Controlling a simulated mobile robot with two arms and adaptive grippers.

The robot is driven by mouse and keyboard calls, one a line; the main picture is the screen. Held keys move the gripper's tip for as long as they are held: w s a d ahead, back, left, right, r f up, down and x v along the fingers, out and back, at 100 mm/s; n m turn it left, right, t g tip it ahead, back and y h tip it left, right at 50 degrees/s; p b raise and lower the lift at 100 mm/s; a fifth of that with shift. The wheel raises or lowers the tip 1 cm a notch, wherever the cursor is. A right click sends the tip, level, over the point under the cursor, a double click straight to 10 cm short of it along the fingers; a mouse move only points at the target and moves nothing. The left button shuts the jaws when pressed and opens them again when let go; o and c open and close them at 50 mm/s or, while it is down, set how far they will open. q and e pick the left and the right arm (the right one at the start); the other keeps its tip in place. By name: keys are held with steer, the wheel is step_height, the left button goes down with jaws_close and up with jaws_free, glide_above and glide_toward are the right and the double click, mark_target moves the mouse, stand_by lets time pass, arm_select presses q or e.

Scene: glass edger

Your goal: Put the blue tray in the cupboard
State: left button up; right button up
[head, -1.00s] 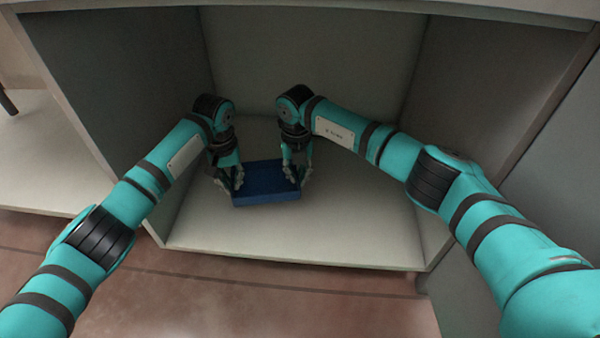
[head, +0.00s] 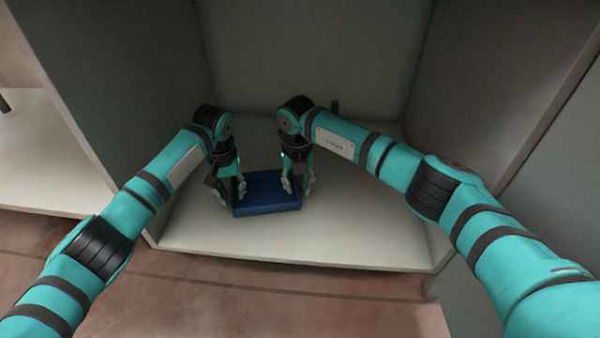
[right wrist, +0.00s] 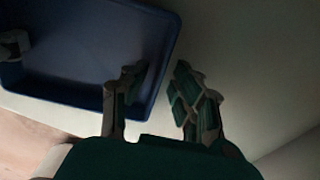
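The blue tray (head: 267,194) is inside the cupboard (head: 330,225) and looks level on its pale floor, behind the front edge. My left gripper (head: 229,192) is at the tray's left wall, with its fingers spread, one inside and one outside. My right gripper (head: 298,188) is at the tray's right wall. In the right wrist view the tray (right wrist: 85,50) shows an empty inside, and my right gripper's fingers (right wrist: 158,78) are apart on either side of its wall, with a gap. One finger of my left gripper (right wrist: 14,45) shows at the opposite wall.
The cupboard's left wall (head: 120,80) and right wall (head: 490,90) stand on either side of my arms. Free floor lies behind and to the right of the tray. Another pale shelf (head: 40,160) is at the left, and the reddish ground (head: 250,300) is in front.

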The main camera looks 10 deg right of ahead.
steer(key=shift+a, duration=0.1)
steer(key=shift+r, duration=0.15)
arm_select(q)
step_height(320, 180, up, 12)
arm_select(e)
step_height(320, 180, up, 12)
stand_by(0.7)
